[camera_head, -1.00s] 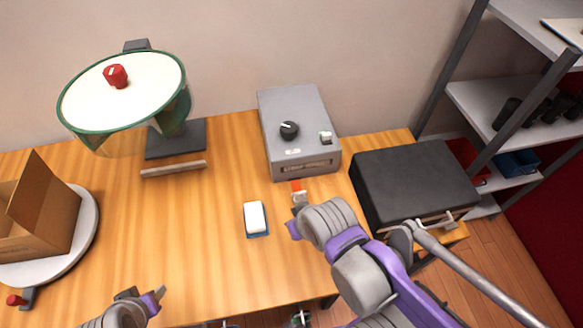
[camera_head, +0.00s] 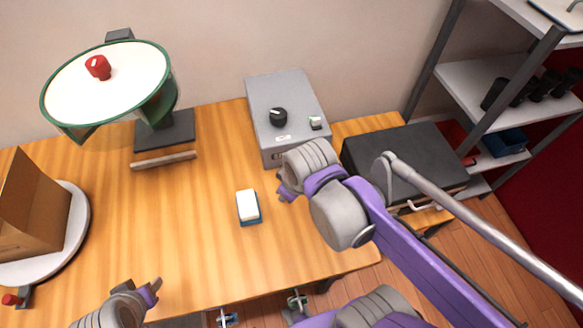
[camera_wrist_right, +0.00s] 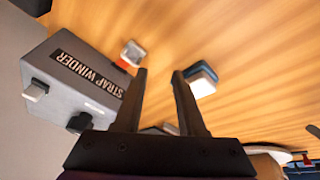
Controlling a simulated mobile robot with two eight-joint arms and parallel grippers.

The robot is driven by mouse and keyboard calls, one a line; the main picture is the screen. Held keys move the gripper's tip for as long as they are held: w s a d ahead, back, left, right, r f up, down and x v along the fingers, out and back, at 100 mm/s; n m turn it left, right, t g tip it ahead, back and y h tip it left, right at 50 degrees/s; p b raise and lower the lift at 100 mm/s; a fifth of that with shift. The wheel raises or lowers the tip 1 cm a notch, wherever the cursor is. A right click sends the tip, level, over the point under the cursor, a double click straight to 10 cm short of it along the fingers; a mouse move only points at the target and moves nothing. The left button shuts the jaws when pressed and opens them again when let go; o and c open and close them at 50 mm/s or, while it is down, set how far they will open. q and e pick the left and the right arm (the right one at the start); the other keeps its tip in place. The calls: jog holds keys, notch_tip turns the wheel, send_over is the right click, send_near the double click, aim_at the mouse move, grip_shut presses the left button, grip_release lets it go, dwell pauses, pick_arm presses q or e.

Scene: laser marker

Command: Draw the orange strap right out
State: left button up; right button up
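The grey strap winder box (camera_head: 287,100) stands at the back of the table, with a black knob and a light switch on top. In the right wrist view it lies at left, its "STRAP WINDER" label (camera_wrist_right: 87,74) readable. A short piece of orange strap (camera_wrist_right: 122,64) with a pale end tab (camera_wrist_right: 133,52) shows at its front, just left of the fingertips, not between them. My right gripper (camera_wrist_right: 160,72) is open and empty; in the head view my right wrist hides the strap. My left gripper (camera_head: 148,292) is low at left, apart from the winder; its opening is unclear.
A white block on a blue base (camera_head: 248,207) lies in front of the winder. A black box (camera_head: 405,160) is to the right. A round green-rimmed dish on a stand (camera_head: 110,85) and a cardboard box (camera_head: 35,215) are at left.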

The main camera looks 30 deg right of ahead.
pick_arm(q)
jog(key=shift+f, duration=0.1)
pick_arm(e)
jog(key=w+d+r+n+g, duration=0.4)
jog(key=w+d+r+n, duration=0.15)
jog(key=n, duration=0.45)
pick_arm(q)
jog(key=shift+s+f+b, duration=0.2)
jog(key=shift+f+b, duration=0.3)
jog(key=shift+f, duration=0.15)
pick_arm(e)
jog(key=f, duration=1.1)
jog(key=shift+w+f, duration=0.1)
jog(key=shift+w, duration=0.3)
grip_shut()
